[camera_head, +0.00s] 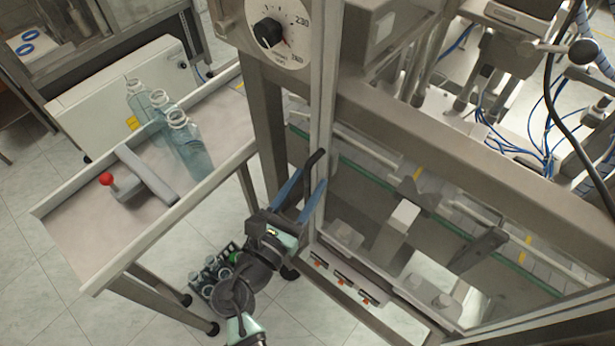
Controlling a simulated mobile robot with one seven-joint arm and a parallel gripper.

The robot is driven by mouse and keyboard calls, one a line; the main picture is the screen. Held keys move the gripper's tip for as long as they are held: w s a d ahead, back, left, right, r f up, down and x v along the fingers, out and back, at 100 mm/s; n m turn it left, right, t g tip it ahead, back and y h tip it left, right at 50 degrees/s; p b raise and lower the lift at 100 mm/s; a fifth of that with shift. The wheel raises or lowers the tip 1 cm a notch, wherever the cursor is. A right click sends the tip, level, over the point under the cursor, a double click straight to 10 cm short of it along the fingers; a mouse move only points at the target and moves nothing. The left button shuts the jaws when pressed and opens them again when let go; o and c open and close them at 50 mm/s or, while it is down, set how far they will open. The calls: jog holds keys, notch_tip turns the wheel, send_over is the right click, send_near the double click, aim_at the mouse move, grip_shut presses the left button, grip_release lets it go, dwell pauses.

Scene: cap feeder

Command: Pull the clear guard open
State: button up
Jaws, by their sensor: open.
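The clear guard (326,90) is a see-through panel in a pale metal frame on the front of the machine. Its left upright runs down the middle of the view, and the machine's inside shows through the panel. A dark handle (314,160) stands out from this upright. My gripper (305,182) is at the handle, with its blue fingers open and apart. The handle's upper end shows between and above the fingertips; its lower part is hidden by the gripper. I cannot tell whether a finger touches it. The guard appears closed against the machine frame.
A side table (80,240) at left holds several clear bottles (190,140) and a grey T-shaped part with a red knob (106,179). Tiled floor shows between the table and machine. Small switches (342,279) line the machine's lower edge.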

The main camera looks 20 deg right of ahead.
jog(key=shift+w+d, duration=0.25)
jog(key=shift+d, duration=0.1)
grip_shut()
dwell(1.2)
